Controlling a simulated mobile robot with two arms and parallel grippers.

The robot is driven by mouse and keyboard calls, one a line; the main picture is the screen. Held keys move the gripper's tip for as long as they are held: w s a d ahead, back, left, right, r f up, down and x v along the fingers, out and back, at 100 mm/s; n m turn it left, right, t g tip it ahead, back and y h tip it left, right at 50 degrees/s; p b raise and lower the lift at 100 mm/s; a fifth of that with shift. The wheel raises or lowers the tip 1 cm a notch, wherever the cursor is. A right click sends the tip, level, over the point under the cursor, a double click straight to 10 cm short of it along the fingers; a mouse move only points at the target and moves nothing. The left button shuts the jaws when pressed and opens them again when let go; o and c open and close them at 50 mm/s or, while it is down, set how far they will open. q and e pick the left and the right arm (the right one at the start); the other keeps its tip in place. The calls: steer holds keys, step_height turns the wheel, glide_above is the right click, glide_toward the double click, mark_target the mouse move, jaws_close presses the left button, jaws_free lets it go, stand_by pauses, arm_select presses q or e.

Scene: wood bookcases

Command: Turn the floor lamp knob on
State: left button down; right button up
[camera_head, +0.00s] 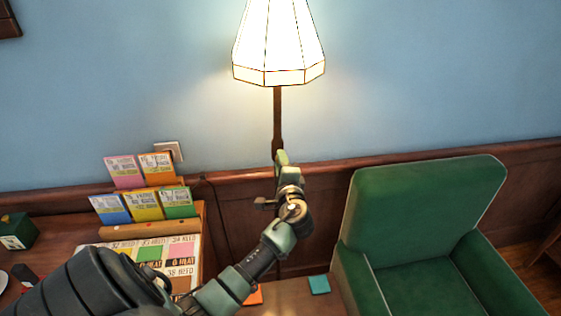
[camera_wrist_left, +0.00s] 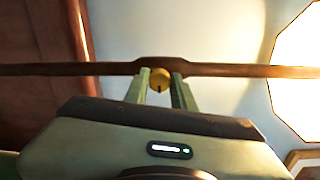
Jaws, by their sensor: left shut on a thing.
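The floor lamp has a white panelled shade (camera_head: 279,45) that glows brightly in the head view. Its thin dark pole (camera_head: 277,115) runs down behind my left gripper (camera_head: 281,158). In the left wrist view the pole (camera_wrist_left: 225,70) crosses the picture sideways, with the lit shade (camera_wrist_left: 300,70) at the right. The gripper is shut on the knob. In the head view the knob is hidden behind the gripper. My right gripper is not in view.
A green armchair (camera_head: 425,215) stands right of the lamp. At the left, a wooden table (camera_head: 50,240) holds a rack of colourful cards (camera_head: 140,202) and a dark green box (camera_head: 17,231). Blue wall and wood panelling (camera_head: 320,175) close off the back.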

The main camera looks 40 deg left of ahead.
arm_select(q)
steer(key=shift+d+f, duration=0.1)
steer(key=c, duration=1.2)
jaws_free()
steer(key=b+v, duration=0.2)
steer(key=v, duration=0.5)
steer(key=shift+s+d, duration=0.2)
steer(key=shift+d, duration=0.15)
